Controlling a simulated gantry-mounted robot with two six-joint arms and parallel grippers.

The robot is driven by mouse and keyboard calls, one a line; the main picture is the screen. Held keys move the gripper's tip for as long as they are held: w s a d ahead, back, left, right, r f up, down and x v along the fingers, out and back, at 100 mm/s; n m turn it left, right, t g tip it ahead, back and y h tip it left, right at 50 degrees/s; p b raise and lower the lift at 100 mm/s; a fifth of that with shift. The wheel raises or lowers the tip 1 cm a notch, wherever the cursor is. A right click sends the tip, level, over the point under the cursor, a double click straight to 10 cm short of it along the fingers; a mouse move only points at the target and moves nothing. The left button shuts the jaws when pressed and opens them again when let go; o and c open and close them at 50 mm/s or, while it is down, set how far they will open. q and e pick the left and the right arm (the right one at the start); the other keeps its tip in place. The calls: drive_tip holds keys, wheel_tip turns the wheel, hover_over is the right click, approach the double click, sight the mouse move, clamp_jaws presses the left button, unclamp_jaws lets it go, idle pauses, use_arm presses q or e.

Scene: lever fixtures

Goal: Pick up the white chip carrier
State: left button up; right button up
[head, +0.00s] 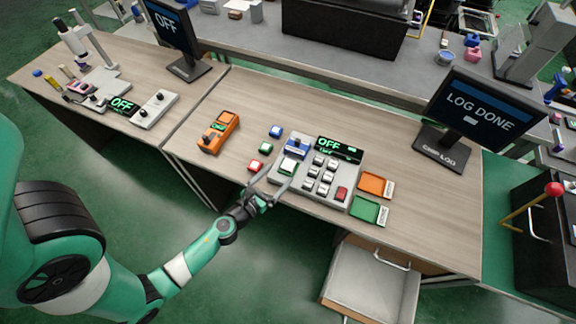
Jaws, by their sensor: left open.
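Nothing shows between the fingers. My right gripper is not in view.
A blue block (275,132) and a red block (254,166) lie left of the device. An orange handheld unit (219,132) is farther left. Orange (375,184) and green (368,210) trays are at right. A monitor (478,110) reads LOG DONE.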

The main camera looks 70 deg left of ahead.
sight(285, 169)
use_arm(q)
drive_tip(key=x, duration=0.4)
drive_tip(key=shift+w+r, duration=0.15)
drive_tip(key=shift+w, duration=0.1)
clamp_jaws()
